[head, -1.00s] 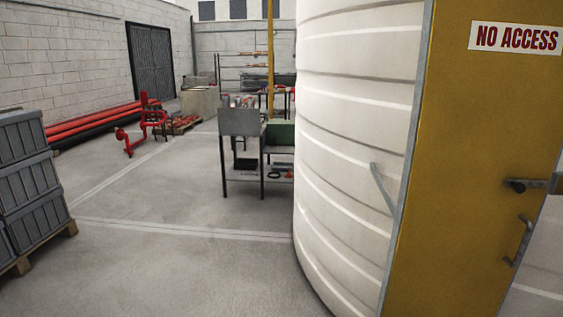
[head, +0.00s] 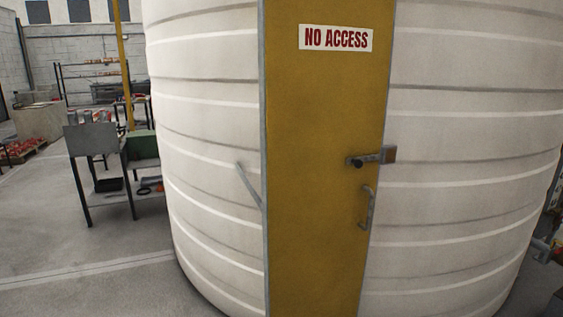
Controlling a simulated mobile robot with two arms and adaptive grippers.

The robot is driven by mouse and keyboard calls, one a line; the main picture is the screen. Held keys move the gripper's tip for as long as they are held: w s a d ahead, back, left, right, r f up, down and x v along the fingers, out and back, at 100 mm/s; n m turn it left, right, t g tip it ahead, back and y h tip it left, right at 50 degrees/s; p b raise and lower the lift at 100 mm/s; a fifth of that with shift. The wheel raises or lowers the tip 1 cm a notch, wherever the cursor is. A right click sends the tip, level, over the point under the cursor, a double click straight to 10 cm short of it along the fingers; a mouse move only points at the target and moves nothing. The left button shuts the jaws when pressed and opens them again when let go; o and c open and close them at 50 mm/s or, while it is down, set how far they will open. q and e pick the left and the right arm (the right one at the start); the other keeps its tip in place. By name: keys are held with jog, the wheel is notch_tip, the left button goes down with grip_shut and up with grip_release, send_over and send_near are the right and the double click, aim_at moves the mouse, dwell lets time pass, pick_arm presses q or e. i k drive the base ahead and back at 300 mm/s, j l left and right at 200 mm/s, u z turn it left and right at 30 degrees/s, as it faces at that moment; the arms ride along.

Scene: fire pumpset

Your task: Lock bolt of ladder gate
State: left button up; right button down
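The yellow ladder gate (head: 312,200) stands upright in front of the big white ribbed tank, a little right of the middle of the head view. It carries a "NO ACCESS" sign (head: 336,38) near the top. The bolt (head: 366,160), with a dark knob at its left end, sits on the gate's right edge beside a small yellowish-brown block (head: 389,154). Whether the bolt enters the block is too small to tell. A grey pull handle (head: 368,206) is below the bolt. Neither gripper is in view.
The white tank (head: 460,220) fills the middle and right. A metal workbench (head: 105,172) stands at the left. A grey bracket (head: 249,185) sticks out left of the gate. The floor at the lower left (head: 80,285) is clear. Pipe fittings (head: 545,245) show at the right edge.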

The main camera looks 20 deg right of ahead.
aim_at(357, 161)
jog(key=z, duration=1.25)
